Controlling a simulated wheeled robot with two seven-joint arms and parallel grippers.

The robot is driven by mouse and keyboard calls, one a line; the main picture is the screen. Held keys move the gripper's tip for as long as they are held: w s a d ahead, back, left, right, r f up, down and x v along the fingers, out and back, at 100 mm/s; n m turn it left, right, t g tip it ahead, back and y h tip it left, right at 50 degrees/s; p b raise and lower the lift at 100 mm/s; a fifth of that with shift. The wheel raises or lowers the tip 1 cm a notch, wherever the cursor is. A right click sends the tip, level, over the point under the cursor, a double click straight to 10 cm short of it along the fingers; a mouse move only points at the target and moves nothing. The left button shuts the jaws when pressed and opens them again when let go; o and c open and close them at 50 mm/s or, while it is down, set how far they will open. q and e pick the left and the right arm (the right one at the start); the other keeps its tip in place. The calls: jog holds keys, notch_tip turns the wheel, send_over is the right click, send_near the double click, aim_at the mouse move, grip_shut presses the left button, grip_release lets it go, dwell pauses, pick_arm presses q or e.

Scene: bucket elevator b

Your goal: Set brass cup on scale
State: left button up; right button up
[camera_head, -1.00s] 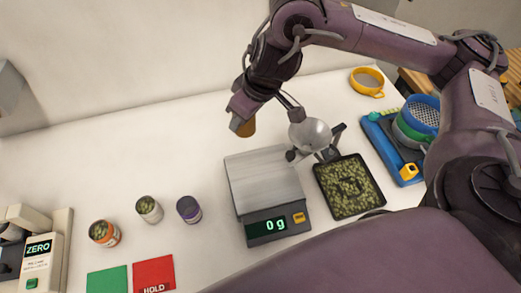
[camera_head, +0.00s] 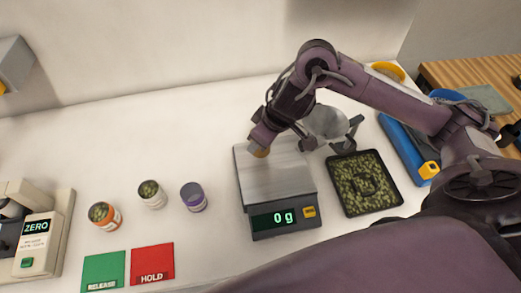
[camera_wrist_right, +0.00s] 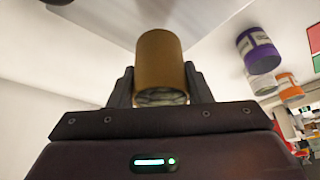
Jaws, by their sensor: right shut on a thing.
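The brass cup (camera_head: 260,152) is held in my right gripper (camera_head: 263,139), above the far left part of the scale's plate. In the right wrist view the cup (camera_wrist_right: 160,55) sits between the two dark fingers of the gripper (camera_wrist_right: 158,88), with pale stuff showing at its near end. The scale (camera_head: 275,175) has a bare metal plate and its display reads 0 g. I cannot tell whether the cup touches the plate. My left gripper is not in view.
A black tray of green pellets (camera_head: 349,200) lies right of the scale. A silver bowl (camera_head: 325,122) stands behind it. An orange jar (camera_head: 104,216), a pale jar (camera_head: 152,195) and a purple jar (camera_head: 193,198) stand left. Green (camera_head: 103,270) and red (camera_head: 152,262) pads lie in front.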

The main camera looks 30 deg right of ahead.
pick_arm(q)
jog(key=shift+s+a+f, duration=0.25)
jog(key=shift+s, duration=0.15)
pick_arm(e)
jog(key=shift+f, duration=1.95)
jog(key=shift+f, duration=0.1)
jog(key=o, duration=1.1)
pick_arm(q)
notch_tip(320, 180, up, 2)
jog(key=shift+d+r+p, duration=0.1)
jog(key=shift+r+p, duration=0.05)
jog(key=shift+p, duration=0.8)
pick_arm(e)
jog(key=v, duration=1.2)
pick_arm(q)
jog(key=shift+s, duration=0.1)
pick_arm(e)
jog(key=shift+s, duration=0.1)
